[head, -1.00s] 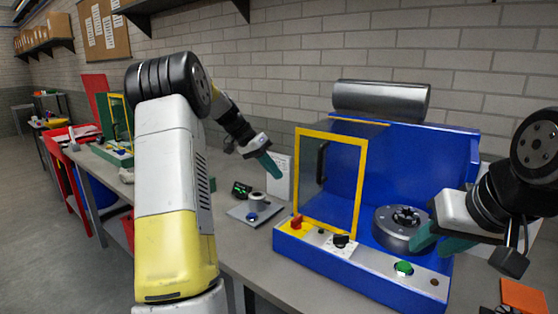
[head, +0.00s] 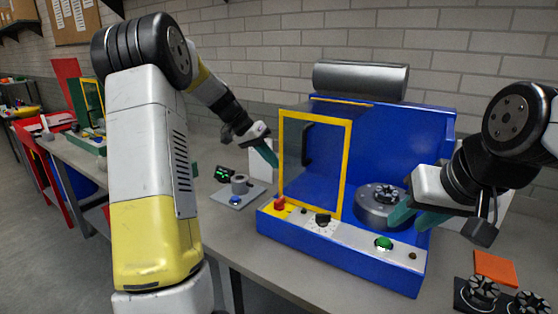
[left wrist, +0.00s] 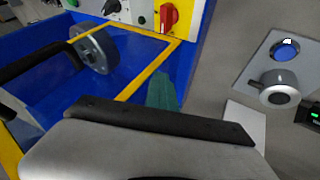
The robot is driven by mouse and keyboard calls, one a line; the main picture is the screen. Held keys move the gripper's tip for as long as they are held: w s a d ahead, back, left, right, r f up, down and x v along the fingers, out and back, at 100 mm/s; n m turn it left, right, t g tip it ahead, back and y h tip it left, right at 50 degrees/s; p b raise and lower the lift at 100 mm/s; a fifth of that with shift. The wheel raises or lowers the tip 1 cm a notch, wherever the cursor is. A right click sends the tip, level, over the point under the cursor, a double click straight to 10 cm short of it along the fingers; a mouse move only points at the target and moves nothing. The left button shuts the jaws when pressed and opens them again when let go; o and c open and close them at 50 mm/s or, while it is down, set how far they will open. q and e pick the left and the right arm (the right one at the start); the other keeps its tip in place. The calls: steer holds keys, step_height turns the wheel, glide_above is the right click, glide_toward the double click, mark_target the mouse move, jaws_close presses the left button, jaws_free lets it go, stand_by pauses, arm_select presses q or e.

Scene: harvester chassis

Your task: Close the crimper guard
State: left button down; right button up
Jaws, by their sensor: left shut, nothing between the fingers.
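The crimper guard (head: 347,172) is a yellow-framed clear panel on the left part of the blue crimper (head: 420,140). Its black handle (head: 307,145) shows through the panel, and in the left wrist view a black handle (left wrist: 35,70) is at the left. The round metal chuck (head: 378,208) is exposed right of the guard. My left gripper (head: 266,150) is shut and empty, just left of the guard's frame in the head view. Its teal fingers (left wrist: 162,95) overlap the yellow edge in the left wrist view; contact is unclear. My right gripper (head: 415,215) is open and empty beside the chuck.
A red knob (head: 279,204), a black knob (head: 323,218) and a green button (head: 384,243) line the crimper's front. A grey plate (head: 236,197) with a blue button lies left of it. An orange block (head: 495,267) and dark gear-like parts (head: 482,289) are at front right.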

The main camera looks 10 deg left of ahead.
mark_target(337, 179)
arm_select(q)
steer(key=s+d, duration=0.2)
steer(key=d, duration=0.4)
steer(key=s+d, duration=0.3)
steer(key=d, duration=0.3)
steer(key=s+d, duration=0.2)
steer(key=d, duration=0.3)
steer(key=shift+s+d, duration=0.15)
steer(key=shift+d, duration=0.25)
steer(key=shift+s+d, duration=0.15)
steer(key=shift+d, duration=0.2)
steer(key=shift+s+d, duration=0.1)
